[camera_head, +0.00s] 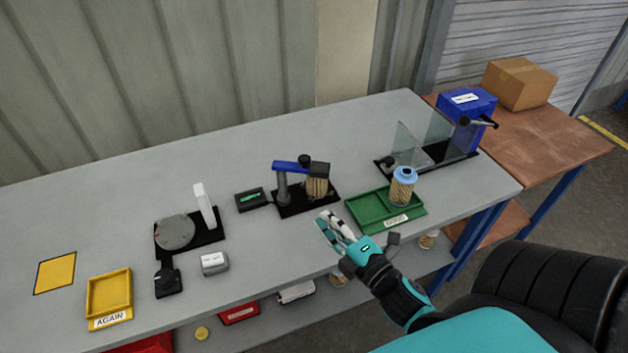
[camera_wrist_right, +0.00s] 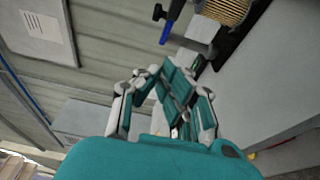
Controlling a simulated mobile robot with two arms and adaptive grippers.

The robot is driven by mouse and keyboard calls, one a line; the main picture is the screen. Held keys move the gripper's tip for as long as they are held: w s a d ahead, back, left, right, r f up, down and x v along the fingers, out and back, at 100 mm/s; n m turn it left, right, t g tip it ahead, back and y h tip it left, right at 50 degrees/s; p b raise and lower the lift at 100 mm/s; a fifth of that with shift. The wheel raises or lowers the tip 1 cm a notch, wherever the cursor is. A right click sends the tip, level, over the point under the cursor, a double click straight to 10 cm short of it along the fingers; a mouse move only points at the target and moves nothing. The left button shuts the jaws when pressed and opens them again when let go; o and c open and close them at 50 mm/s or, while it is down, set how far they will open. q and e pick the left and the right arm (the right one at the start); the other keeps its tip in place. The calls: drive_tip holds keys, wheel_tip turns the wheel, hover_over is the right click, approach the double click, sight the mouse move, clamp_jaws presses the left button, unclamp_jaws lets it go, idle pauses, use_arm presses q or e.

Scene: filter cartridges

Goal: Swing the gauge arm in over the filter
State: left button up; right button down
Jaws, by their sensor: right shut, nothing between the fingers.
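The gauge stand (camera_head: 290,207) has a black base and a grey post. Its blue gauge arm (camera_head: 290,166) carries a black head (camera_head: 319,169) at its right end and a black knob on top. A tan pleated filter (camera_head: 317,188) stands upright on the base, and the head appears to be directly above it. The blue arm (camera_wrist_right: 166,30) and the filter (camera_wrist_right: 226,10) also show at the top of the right wrist view. My right gripper (camera_head: 329,220) is shut and empty, in front of the stand and apart from it. My left gripper is not in view.
A green GOOD tray (camera_head: 364,210) holding a blue-capped filter (camera_head: 402,186) lies right of my right gripper. A black box with a green display (camera_head: 250,200) sits left of the stand. A turntable fixture (camera_head: 175,232) and yellow AGAIN tray (camera_head: 109,291) are further left.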

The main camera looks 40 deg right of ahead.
sight(301, 164)
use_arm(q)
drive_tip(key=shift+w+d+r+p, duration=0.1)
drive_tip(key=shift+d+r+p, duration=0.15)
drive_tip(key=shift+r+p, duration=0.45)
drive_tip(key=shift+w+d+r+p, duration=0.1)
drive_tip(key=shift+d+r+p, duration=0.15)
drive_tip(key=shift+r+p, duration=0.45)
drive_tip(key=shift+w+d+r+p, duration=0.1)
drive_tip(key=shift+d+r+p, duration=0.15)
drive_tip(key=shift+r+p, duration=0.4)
use_arm(e)
drive_tip(key=w+d, duration=0.3)
drive_tip(key=w, duration=0.8)
drive_tip(key=shift+w, duration=0.2)
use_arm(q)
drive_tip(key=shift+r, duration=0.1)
use_arm(e)
drive_tip(key=shift+d, duration=0.1)
